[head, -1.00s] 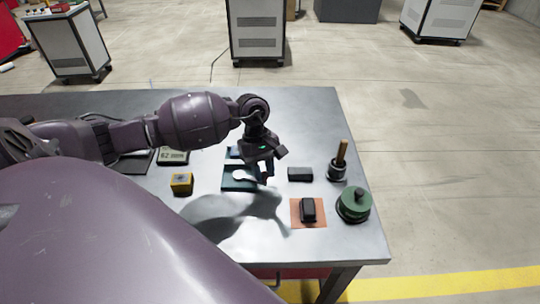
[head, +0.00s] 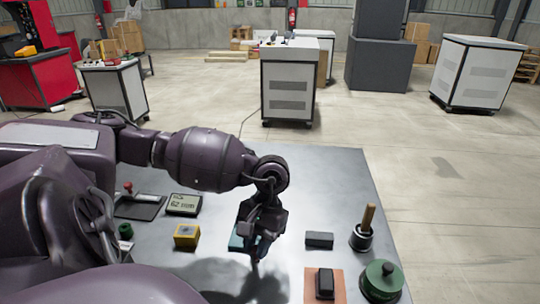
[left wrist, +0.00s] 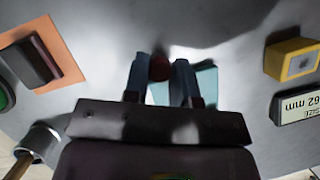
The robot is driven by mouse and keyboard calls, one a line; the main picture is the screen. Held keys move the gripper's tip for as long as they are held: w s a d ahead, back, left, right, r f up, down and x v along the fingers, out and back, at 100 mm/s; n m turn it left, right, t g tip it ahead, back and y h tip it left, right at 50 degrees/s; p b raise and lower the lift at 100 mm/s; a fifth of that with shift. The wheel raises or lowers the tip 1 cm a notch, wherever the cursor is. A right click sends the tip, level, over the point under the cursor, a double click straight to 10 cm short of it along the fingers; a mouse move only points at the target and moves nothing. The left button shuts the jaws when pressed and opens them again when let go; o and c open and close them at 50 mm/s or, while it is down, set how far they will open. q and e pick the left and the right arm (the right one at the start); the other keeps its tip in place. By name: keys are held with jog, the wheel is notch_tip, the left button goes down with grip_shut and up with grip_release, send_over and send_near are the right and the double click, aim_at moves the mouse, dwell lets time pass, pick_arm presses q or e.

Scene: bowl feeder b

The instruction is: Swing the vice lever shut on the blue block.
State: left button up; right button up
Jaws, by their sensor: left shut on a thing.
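The vice's teal base plate (head: 236,241) lies on the grey metal table, mostly behind my left gripper (head: 258,256) in the head view. In the left wrist view, my left gripper (left wrist: 160,78) is shut on a round red knob (left wrist: 159,66), which appears to be the end of the vice lever. The teal plate (left wrist: 208,82) shows beneath and beside the fingers. The rest of the lever, the jaws and the blue block are hidden by my gripper. My right gripper is not in view.
A yellow block (head: 187,236) and a 62 mm display (head: 184,204) lie left of the vice. To the right are a black block (head: 319,240), a dark cup with a wooden handle (head: 362,236), a green round piece (head: 381,281) and an orange mat (head: 338,289).

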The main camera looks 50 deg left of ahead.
pick_arm(q)
jog(key=shift+s+a+m, duration=0.1)
jog(key=shift+s+m, duration=0.15)
jog(key=shift+m, duration=0.15)
jog(key=o, duration=0.9)
jog(key=shift+s+a, duration=0.1)
jog(key=shift+c, duration=0.2)
jog(key=d+v, duration=0.1)
jog(key=v, duration=0.9)
jog(key=shift+a+r, duration=0.35)
jog(key=shift+r, duration=0.1)
